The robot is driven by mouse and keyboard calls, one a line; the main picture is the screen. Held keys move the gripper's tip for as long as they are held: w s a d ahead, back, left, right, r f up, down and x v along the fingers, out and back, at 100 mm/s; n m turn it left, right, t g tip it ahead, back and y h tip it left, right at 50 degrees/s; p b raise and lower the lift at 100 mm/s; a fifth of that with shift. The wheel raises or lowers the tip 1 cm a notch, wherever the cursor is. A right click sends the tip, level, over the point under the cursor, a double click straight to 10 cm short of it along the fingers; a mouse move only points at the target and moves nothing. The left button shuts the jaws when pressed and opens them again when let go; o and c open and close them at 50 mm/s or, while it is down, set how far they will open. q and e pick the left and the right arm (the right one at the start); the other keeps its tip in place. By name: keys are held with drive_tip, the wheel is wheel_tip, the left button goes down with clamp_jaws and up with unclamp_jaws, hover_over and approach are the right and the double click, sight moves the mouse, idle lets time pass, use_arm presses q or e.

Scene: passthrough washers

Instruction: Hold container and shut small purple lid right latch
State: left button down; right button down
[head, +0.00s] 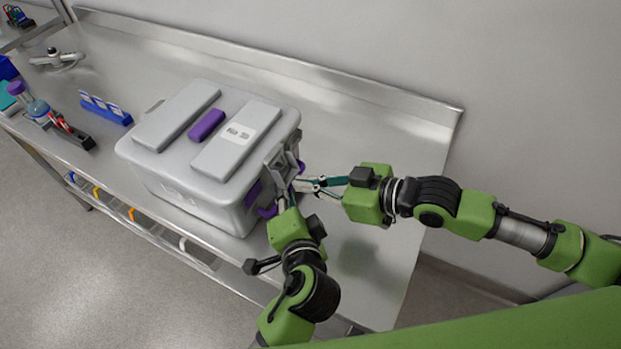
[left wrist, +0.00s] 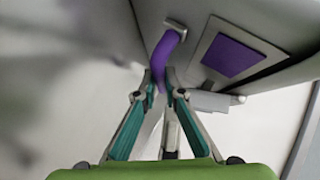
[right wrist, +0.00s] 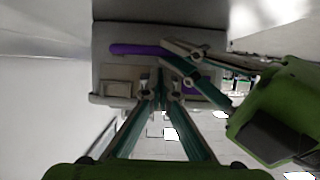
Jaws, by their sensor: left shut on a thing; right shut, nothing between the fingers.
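A light grey container (head: 185,190) with a grey lid (head: 179,115) sits on the steel table. The lid looks seated, and it has a small purple piece (head: 207,125) on top. A purple side handle (head: 267,211) is on the container's right end; it also shows in the left wrist view (left wrist: 167,46) and right wrist view (right wrist: 135,49). My left gripper (left wrist: 160,80) is shut on this handle. My right gripper (right wrist: 160,90) is shut and empty, close to the container's right end by a grey latch-like part (head: 281,160). Whether it touches is unclear, and the latch's state cannot be told.
A blue rack (head: 105,110), a small bottle (head: 38,108) and a tool holder (head: 72,130) stand at the table's left. A tap-like fitting (head: 57,58) is behind them. The table (head: 385,255) right of the container is free apart from my grippers.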

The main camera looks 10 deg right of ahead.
drive_tip(key=shift+w+a+f, duration=0.25)
drive_tip(key=shift+a+f, duration=0.15)
drive_tip(key=shift+f, duration=0.1)
drive_tip(key=shift+r, duration=0.1)
idle(0.5)
